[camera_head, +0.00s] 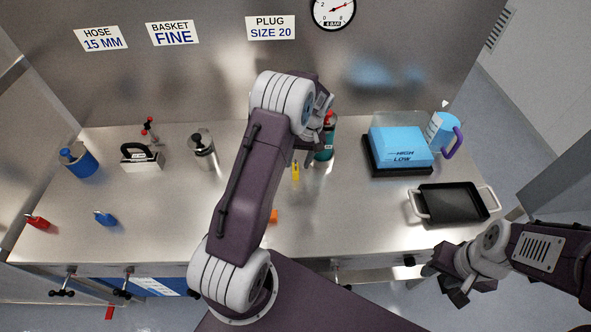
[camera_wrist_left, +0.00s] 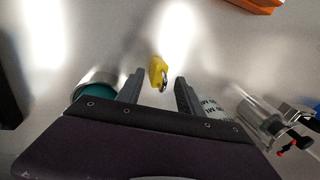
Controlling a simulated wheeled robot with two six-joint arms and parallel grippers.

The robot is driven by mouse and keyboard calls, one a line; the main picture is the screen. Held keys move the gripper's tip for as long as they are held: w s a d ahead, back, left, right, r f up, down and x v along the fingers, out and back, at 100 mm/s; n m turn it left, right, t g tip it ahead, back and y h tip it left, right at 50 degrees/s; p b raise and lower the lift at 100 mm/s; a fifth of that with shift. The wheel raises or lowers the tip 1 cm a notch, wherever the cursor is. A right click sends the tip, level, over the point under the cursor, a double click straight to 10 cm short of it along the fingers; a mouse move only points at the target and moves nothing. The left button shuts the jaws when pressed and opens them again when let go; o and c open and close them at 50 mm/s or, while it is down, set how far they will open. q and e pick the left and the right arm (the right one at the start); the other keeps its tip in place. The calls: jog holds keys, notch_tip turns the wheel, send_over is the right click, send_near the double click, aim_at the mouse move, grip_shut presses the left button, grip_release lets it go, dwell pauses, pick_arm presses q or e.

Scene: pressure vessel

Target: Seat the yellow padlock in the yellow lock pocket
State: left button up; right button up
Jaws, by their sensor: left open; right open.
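The yellow padlock (camera_head: 295,171) lies on the steel bench near its middle, just below my left gripper in the head view. In the left wrist view the yellow padlock (camera_wrist_left: 158,70) shows between and just beyond the open fingers of my left gripper (camera_wrist_left: 158,88), with its dark shackle towards me. My left gripper (camera_head: 306,155) is partly hidden behind its own wrist in the head view and holds nothing. My right gripper (camera_head: 443,286) is open and empty, off the bench's front edge at the right. I cannot make out a yellow lock pocket.
A teal canister (camera_head: 325,146) stands close right of my left gripper. A metal cylinder (camera_head: 202,150) stands to the left. An orange piece (camera_head: 273,216) is partly behind my left arm. A black tray (camera_head: 455,203) and blue block (camera_head: 400,147) are right.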

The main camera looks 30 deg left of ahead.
pick_arm(q)
jog(key=shift+a+f, duration=0.15)
jog(key=shift+f, duration=0.45)
grip_shut()
jog(key=shift+r, duration=0.15)
jog(key=shift+r, duration=0.25)
jog(key=d+r+b, duration=0.1)
jog(key=d+r, duration=0.9)
jog(key=d, duration=0.1)
jog(key=shift+w+d+r+b, duration=0.15)
jog(key=shift+w+d+b, duration=0.15)
jog(key=shift+d+b, duration=0.1)
jog(key=shift+r, duration=0.1)
